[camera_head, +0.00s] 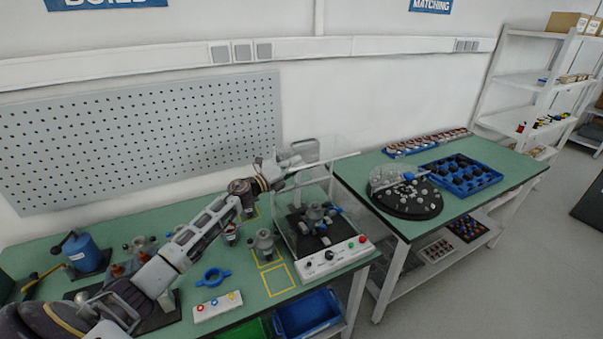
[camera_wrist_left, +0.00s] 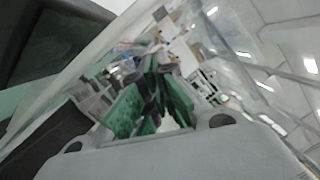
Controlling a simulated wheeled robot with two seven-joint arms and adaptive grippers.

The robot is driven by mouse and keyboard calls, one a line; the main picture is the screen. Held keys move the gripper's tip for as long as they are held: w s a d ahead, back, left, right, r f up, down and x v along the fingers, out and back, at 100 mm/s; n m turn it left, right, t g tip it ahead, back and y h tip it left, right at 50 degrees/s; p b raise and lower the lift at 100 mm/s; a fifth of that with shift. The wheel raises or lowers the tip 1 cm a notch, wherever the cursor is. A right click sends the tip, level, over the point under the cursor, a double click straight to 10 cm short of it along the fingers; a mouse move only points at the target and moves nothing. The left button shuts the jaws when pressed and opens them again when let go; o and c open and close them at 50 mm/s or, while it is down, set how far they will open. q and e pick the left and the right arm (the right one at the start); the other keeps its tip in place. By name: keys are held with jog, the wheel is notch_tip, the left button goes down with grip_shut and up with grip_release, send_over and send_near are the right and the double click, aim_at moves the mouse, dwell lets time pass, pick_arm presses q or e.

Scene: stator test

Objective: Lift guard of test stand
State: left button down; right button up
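The test stand (camera_head: 333,258) is a white-fronted box with knobs and buttons on the green table. Its clear guard (camera_head: 330,187) stands over a dark bed holding a stator-like part (camera_head: 318,217). A pale bar (camera_head: 322,169) runs along the guard's upper side, sloping up to the right. My left arm reaches from the lower left, and my left gripper (camera_head: 300,156) is at the guard's top, by the bar. Clear panels fill much of the left wrist view. I cannot tell whether the fingers grip or touch the guard. My right gripper is out of view.
A second table to the right bears a round dark fixture (camera_head: 407,205) and a blue tray (camera_head: 489,183). A perforated panel (camera_head: 140,140) stands behind.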

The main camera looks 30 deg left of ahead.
pick_arm(q)
jog(key=shift+w+a+r+b, duration=0.2)
jog(key=shift+w+a, duration=0.25)
jog(key=shift+a, duration=0.15)
jog(key=shift+w+a+r+b, duration=0.15)
jog(key=shift+w+a, duration=0.25)
jog(key=shift+a, duration=0.15)
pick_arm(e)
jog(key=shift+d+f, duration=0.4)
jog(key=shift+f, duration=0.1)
pick_arm(q)
jog(key=shift+s, duration=0.1)
